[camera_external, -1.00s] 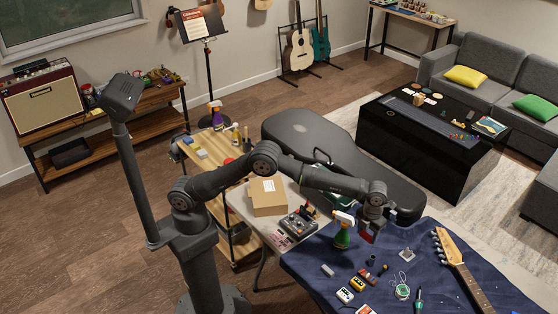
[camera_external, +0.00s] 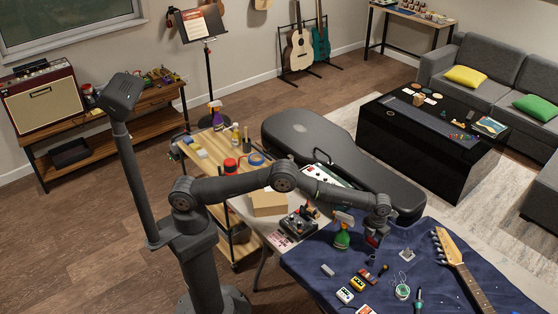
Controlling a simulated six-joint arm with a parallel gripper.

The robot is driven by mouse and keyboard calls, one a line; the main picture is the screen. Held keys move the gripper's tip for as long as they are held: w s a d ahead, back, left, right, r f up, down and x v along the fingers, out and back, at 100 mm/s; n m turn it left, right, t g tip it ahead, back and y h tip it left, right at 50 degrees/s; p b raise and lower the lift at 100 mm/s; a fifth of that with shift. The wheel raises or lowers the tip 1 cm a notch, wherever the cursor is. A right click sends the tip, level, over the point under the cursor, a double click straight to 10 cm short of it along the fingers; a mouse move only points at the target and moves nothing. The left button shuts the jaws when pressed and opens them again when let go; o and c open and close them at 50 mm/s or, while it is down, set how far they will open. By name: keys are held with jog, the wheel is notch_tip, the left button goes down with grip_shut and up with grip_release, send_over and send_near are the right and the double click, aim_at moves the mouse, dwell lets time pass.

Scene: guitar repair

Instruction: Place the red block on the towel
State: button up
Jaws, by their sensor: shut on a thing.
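My gripper (camera_external: 375,237) hangs low over the near table, pointing down. It is shut on the red block (camera_external: 373,241), of which only a small part shows between and below the fingers. A dark blue cloth (camera_external: 440,292) covers the table and is the only thing like a towel that I can make out. The red block is above the cloth's far left part, just right of a green spray bottle (camera_external: 343,234). I cannot tell whether the block touches the cloth.
A guitar neck (camera_external: 461,262) lies on the cloth at right. Small pedals (camera_external: 357,284), a round green-rimmed item (camera_external: 402,291) and a screwdriver (camera_external: 419,300) lie in front. A black guitar case (camera_external: 320,150) stands behind. A cardboard box (camera_external: 268,203) is at left.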

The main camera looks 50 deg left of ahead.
aim_at(370, 250)
jog(key=shift+w+a+f, duration=0.1)
jog(key=shift+w+f, duration=0.2)
jog(key=shift+w, duration=0.05)
jog(key=shift+f, duration=1.9)
jog(key=shift+f, duration=0.15)
jog(key=o, duration=1)
jog(key=shift+c, duration=0.2)
notch_tip(370, 250, up, 12)
jog(key=shift+r, duration=0.15)
